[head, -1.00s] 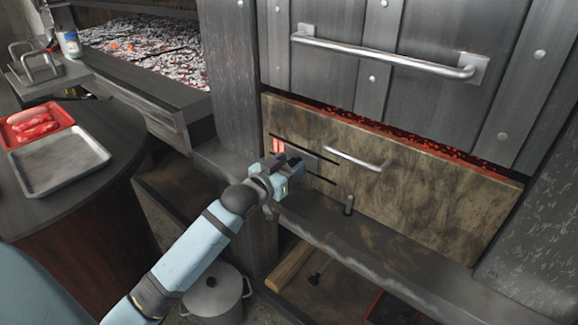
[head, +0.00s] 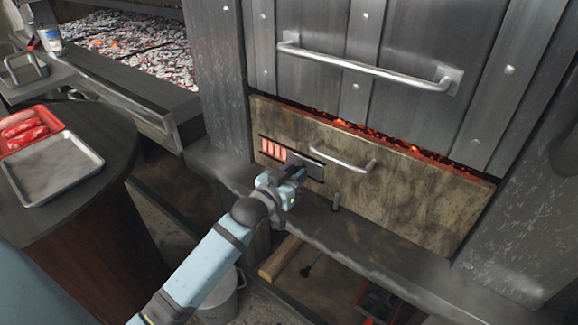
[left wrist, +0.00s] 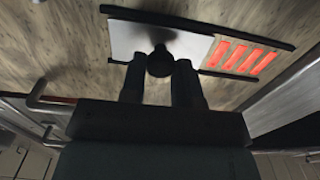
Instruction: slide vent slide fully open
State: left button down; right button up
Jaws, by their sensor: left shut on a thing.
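The vent slide (head: 313,170) is a flat grey plate between two dark rails on the tan drawer front. It sits at the right end of the rails, and several glowing orange slots (head: 272,149) show uncovered to its left. In the left wrist view the plate (left wrist: 127,40) is pale, with the slots (left wrist: 240,56) beside it and a dark round knob (left wrist: 160,60) on it. My left gripper (head: 297,173) is in front of the plate, its fingers (left wrist: 159,72) shut on the knob. The fingers partly hide the knob. My right gripper is not in view.
A metal handle (head: 343,160) is on the drawer front just right of the slide. A tray (head: 55,168) and red meat tray (head: 25,130) lie on the left table.

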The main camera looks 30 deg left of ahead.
pick_arm(q)
jog(key=shift+d+f, duration=0.1)
jog(key=shift+d, duration=0.1)
jog(key=c, duration=1.1)
grip_release()
jog(key=shift+o, duration=1.2)
jog(key=shift+d, duration=0.15)
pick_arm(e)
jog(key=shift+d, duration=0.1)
pick_arm(q)
jog(key=shift+s, duration=0.2)
jog(key=s+a+p, duration=0.1)
jog(key=s+p, duration=0.1)
jog(key=s, duration=1.1)
jog(key=shift+s+a+p, duration=0.15)
jog(key=shift+s+p, duration=0.05)
jog(key=shift+p, duration=0.15)
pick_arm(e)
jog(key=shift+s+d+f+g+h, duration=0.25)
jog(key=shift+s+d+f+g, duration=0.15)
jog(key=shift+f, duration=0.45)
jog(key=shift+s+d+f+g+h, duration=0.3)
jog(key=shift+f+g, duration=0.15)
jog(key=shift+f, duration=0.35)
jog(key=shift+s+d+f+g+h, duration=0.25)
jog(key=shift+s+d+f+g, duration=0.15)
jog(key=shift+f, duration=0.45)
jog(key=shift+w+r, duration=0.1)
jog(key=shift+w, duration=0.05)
